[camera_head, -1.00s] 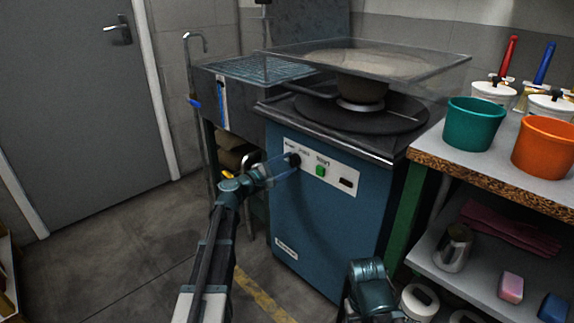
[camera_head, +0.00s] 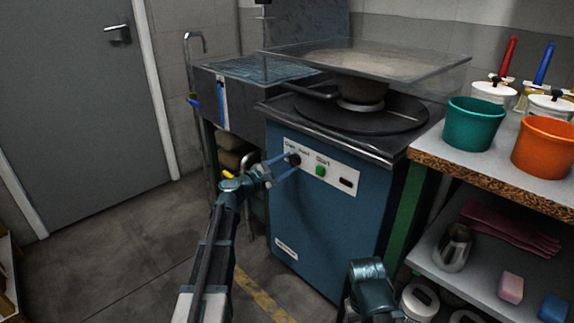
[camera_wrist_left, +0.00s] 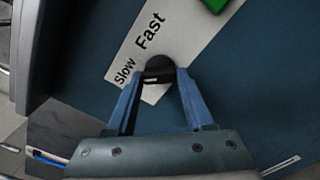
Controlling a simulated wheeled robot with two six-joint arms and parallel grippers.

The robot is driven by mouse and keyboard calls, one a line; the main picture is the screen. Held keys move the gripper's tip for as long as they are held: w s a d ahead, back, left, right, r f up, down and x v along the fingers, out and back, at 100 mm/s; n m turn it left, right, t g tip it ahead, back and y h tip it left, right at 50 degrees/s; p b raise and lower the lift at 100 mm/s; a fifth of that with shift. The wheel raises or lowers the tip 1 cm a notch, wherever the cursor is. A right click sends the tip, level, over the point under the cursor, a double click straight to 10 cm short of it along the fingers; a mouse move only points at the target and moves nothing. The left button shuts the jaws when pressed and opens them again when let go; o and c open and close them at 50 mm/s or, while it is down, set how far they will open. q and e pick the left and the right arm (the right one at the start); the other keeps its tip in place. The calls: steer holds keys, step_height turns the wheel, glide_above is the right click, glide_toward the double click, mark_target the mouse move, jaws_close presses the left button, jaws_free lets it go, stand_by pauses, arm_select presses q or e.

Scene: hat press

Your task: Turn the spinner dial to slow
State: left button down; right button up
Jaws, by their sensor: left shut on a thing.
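The spinner dial (camera_head: 294,160) is a small black knob on the white label panel (camera_head: 335,175) of the blue spinner cabinet (camera_head: 322,222). In the left wrist view the dial (camera_wrist_left: 159,68) sits between the two blue fingers of my left gripper (camera_wrist_left: 161,76), which is shut on it. The words "Slow" and "Fast" are printed beside the dial. A small light mark shows on its lower edge; which word it is set to I cannot tell. My left gripper also shows in the head view (camera_head: 288,164), one finger above the other. My right gripper is not visible.
A green Start button (camera_head: 320,170) is right of the dial. A clear lid (camera_head: 400,62) stands over the round platter (camera_head: 400,118). A shelf (camera_head: 500,180) at right carries a teal bucket (camera_head: 474,125) and an orange bucket (camera_head: 545,147). Floor at left is clear.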

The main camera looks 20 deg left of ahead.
arm_select(q)
steer(key=shift+c, duration=1.4)
jaws_free()
steer(key=shift+s, duration=0.1)
steer(key=v, duration=1.3)
steer(key=shift+s+a, duration=0.25)
steer(key=shift+s, duration=0.05)
